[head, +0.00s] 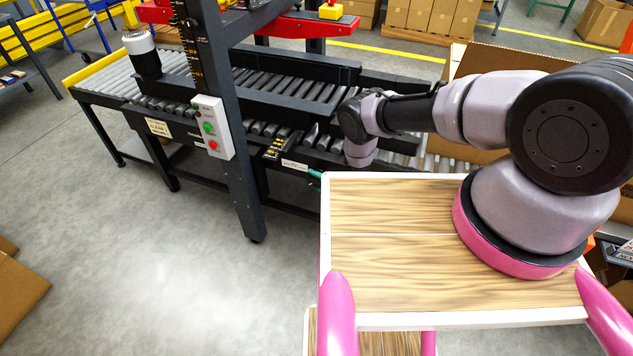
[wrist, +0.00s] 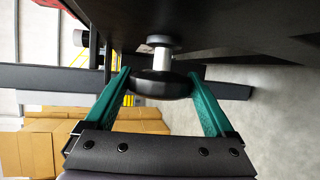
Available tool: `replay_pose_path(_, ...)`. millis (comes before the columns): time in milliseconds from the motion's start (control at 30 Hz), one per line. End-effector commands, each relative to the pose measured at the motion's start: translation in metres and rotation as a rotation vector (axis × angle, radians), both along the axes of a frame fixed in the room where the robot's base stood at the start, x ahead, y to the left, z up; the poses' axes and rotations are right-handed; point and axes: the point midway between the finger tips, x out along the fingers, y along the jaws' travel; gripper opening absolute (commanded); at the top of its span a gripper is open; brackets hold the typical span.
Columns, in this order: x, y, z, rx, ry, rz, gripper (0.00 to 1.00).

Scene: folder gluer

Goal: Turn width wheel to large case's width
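The width wheel (wrist: 160,85) is a black round wheel on a short silver shaft in the wrist view, under a dark machine part. My gripper (wrist: 160,76) has two teal fingers spread wide, one on each side of the wheel. The tips are close to its rim; a small gap seems to show, and I cannot make out firm contact. In the head view only a bit of teal finger (head: 315,173) shows by the conveyor's side, and the wheel is hidden. A large open cardboard case (head: 458,62) stands behind my arm, partly covered.
The machine's dark post (head: 238,150) with a push-button box (head: 212,128) stands left of my arm. The roller conveyor (head: 310,88) runs behind it. A small panel with yellow marks (head: 283,143) sits on the conveyor side.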

Motion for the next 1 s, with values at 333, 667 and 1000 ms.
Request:
replay_pose_path(333,-0.002,-0.002,0.000,0.000,0.000,0.001,1.00)
replay_pose_path(667,-0.039,-0.043,0.011,-0.001,0.003,-0.004,1.00)
replay_pose_path(1000,-0.071,-0.075,0.020,0.000,0.002,0.001,1.00)
